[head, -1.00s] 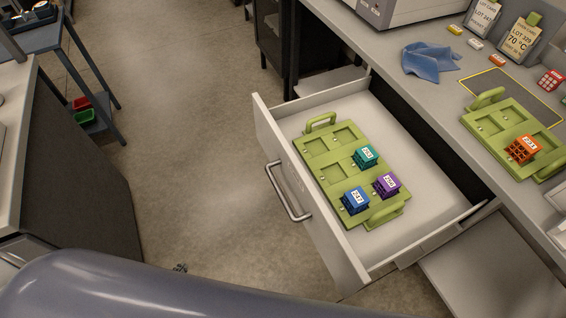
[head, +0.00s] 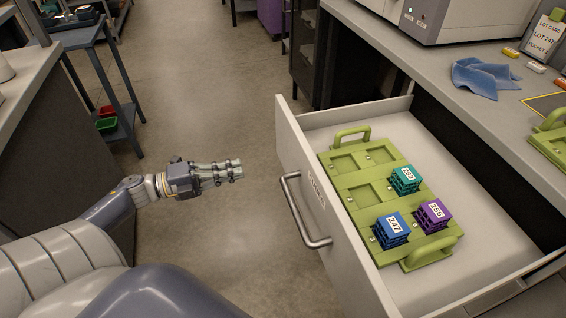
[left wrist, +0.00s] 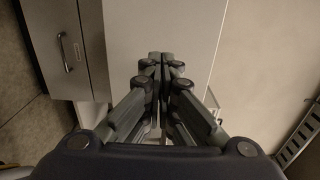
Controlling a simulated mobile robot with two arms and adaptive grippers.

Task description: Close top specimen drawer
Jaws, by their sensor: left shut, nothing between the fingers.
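The top specimen drawer (head: 300,160) stands pulled out from under the counter in the head view. Its front has a silver bar handle (head: 306,212) and a label. Inside lies a green tray (head: 352,190) with a teal block (head: 405,180), a purple block (head: 433,216) and a blue block (head: 390,230), beside empty pockets. My left gripper (head: 240,170) is shut and empty, in the air left of the drawer front, pointing at it and apart from it. In the left wrist view the shut fingers (left wrist: 160,62) show before pale cabinet surfaces. My right gripper is out of view.
The counter (head: 470,110) above the drawer holds a blue cloth (head: 485,77), a white machine and a second green tray (head: 550,138) at the right edge. A dark cart (head: 90,60) with red and green bins stands at left. The floor between is clear.

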